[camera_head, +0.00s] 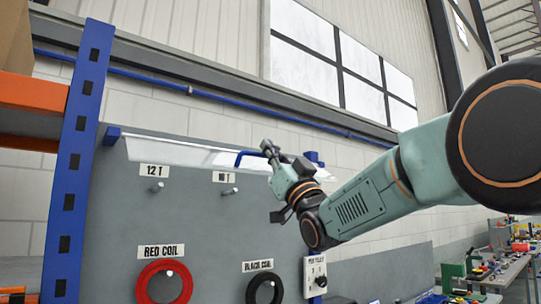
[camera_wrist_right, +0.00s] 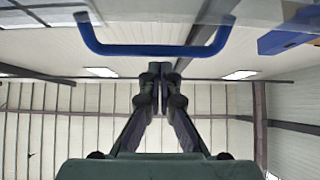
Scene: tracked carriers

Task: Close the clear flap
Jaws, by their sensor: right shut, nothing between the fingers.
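The clear flap (camera_head: 185,153) is a see-through panel along the top of the grey board, and it appears raised, sticking out from the board. It also shows along the top of the right wrist view (camera_wrist_right: 155,22). Its blue handle (camera_head: 247,154) is a bent bar near the flap's right part, and in the wrist view the bar (camera_wrist_right: 150,50) spans the upper middle. My right gripper (camera_head: 267,147) is shut and empty, its fingertips close to the handle. In the wrist view the fingertips (camera_wrist_right: 160,68) lie just below the bar; contact is unclear. My left gripper is out of view.
The grey board (camera_head: 210,215) carries pegs, a red coil (camera_head: 163,284) and a black coil (camera_head: 264,290). A blue upright with orange beams (camera_head: 75,150) stands at left. Cluttered benches (camera_head: 495,275) are at far right. The space in front of the board's middle looks clear.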

